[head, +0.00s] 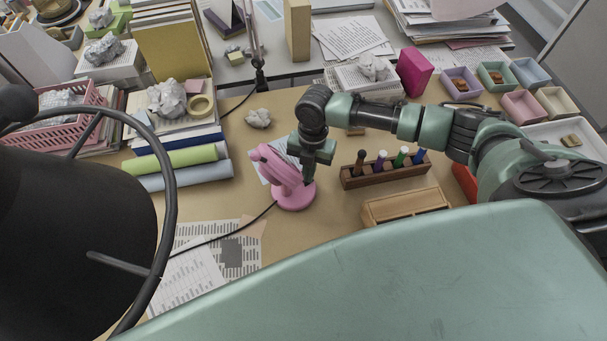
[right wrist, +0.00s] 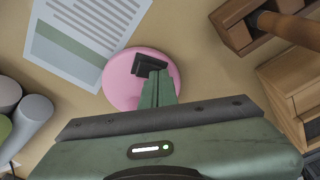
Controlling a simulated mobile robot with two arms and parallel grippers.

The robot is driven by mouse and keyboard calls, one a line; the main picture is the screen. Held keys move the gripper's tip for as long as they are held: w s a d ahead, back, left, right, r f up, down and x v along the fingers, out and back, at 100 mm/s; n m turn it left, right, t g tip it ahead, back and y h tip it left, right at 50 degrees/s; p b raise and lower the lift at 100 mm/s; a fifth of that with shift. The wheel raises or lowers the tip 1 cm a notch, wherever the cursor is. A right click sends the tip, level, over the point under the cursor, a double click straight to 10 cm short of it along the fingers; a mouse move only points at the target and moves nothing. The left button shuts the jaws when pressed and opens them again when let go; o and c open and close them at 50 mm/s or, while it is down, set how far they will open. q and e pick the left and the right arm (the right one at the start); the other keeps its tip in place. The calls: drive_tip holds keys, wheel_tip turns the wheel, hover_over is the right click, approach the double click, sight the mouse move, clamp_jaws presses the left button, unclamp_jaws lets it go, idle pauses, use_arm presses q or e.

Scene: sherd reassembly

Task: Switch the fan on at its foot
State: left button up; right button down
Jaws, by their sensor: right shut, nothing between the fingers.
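The pink fan (head: 282,184) stands on the desk with its round foot (head: 294,199) flat on the top and its upper part leaning to the left. A black cord runs from it towards the lower left. My right gripper (head: 307,182) points down over the right side of the foot, beside the upright. It is shut and empty. In the right wrist view its fingertips (right wrist: 150,66) lie over the pink foot (right wrist: 118,84). I cannot tell whether they touch it. My left gripper is not in view.
A wooden holder with pens (head: 385,172) and a wooden box (head: 405,207) stand right of the fan. Rolled tubes (head: 180,158) lie to the left, near a pink basket (head: 72,115). Crumpled paper (head: 258,118) lies behind. Printed sheets (head: 195,270) lie in front.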

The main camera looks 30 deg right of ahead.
drive_tip(key=shift+s+f, duration=0.15)
wheel_tip(320, 180, up, 7)
drive_tip(key=p, duration=0.7)
idle(0.5)
